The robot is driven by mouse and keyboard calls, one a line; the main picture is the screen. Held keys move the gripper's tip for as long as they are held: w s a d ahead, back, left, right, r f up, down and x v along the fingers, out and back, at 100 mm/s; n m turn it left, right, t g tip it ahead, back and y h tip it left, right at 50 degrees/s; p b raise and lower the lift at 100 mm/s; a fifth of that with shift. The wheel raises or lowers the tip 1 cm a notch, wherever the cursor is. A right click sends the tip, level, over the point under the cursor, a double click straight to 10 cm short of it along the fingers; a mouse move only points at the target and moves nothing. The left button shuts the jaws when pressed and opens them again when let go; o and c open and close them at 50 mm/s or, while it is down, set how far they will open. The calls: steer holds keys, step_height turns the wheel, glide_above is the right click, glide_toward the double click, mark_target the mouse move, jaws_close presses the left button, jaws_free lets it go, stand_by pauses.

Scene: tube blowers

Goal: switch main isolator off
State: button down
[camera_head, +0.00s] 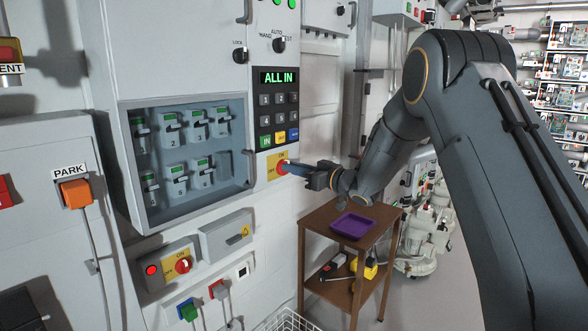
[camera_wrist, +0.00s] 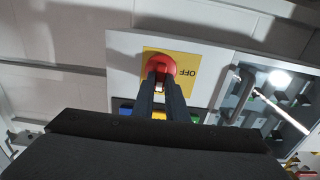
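A red rotary switch (camera_head: 282,167) sits on a yellow ON/OFF plate (camera_head: 272,160) below the keypad panel. I take it for the main isolator, but no name is readable. My gripper (camera_head: 288,168) is at this switch, its fingers reaching it from the right. In the wrist view the red knob (camera_wrist: 161,66) shows at the fingertips, with OFF printed upside down on the yellow plate (camera_wrist: 188,72). The two fingers of my gripper (camera_wrist: 160,84) are close together, with a narrow gap and a pale bit between them. Whether they press on the handle cannot be told.
A second red rotary switch (camera_head: 183,265) is on a lower box beside a red lamp (camera_head: 152,270). A glass-fronted cabinet (camera_head: 190,222) holds several tube units left of my gripper. A brown trolley (camera_head: 318,216) with a purple tray (camera_head: 352,217) stands below my arm.

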steer(key=shift+f+n+b, duration=0.1)
steer(key=shift+n+b, duration=0.3)
steer(key=shift+b, duration=0.1)
steer(key=n+b, duration=0.5)
steer(key=b, duration=0.1)
steer(key=n+b, duration=0.6)
steer(key=b, duration=0.1)
steer(key=s+f+n+b, duration=0.1)
steer(key=n+b, duration=0.5)
steer(key=shift+a, duration=0.4)
steer(key=shift+b, duration=0.35)
steer(key=c, duration=1.8)
jaws_free()
steer(key=shift+o, duration=0.2)
